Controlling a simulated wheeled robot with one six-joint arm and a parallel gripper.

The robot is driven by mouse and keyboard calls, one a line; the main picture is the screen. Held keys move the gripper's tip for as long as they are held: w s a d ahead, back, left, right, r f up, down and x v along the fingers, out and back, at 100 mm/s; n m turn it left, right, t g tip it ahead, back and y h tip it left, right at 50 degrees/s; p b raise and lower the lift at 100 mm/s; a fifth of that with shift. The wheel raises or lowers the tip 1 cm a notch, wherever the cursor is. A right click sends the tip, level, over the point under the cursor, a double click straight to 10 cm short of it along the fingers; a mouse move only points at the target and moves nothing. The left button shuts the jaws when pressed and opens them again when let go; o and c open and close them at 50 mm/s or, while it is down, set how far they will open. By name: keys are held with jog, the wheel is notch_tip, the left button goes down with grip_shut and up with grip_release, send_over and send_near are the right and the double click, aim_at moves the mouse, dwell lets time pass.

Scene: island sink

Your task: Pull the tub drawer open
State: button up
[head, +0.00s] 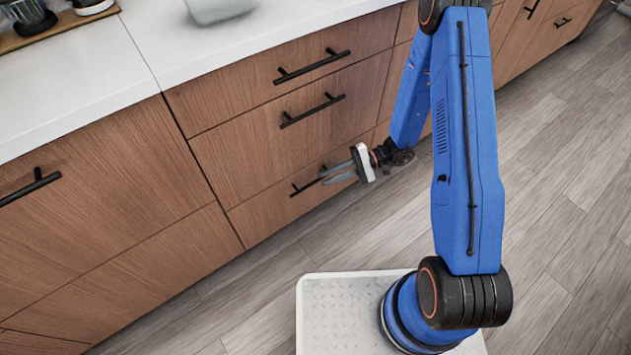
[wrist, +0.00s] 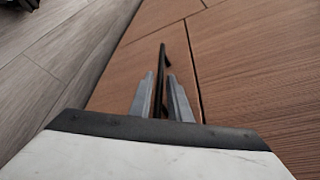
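A stack of three wooden drawers with black bar handles is in the head view, all flush with the cabinet front. The lowest drawer (head: 262,214) has its handle (head: 304,187) partly hidden behind my gripper (head: 324,174). I cannot tell from any label which drawer is the tub drawer. In the wrist view, the handle (wrist: 162,62) of the lowest drawer runs between the two grey fingers of my gripper (wrist: 160,90). The fingers stand on either side of the bar with a narrow gap visible, so the gripper looks open around it.
The middle drawer handle (head: 313,110) and top drawer handle (head: 312,66) stick out above. A white countertop (head: 150,45) overhangs the cabinets and carries a pale container (head: 219,10). The wood floor (head: 240,290) before the drawers is clear apart from my base.

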aim_at(315, 181)
jog(key=shift+x, duration=2.5)
grip_shut()
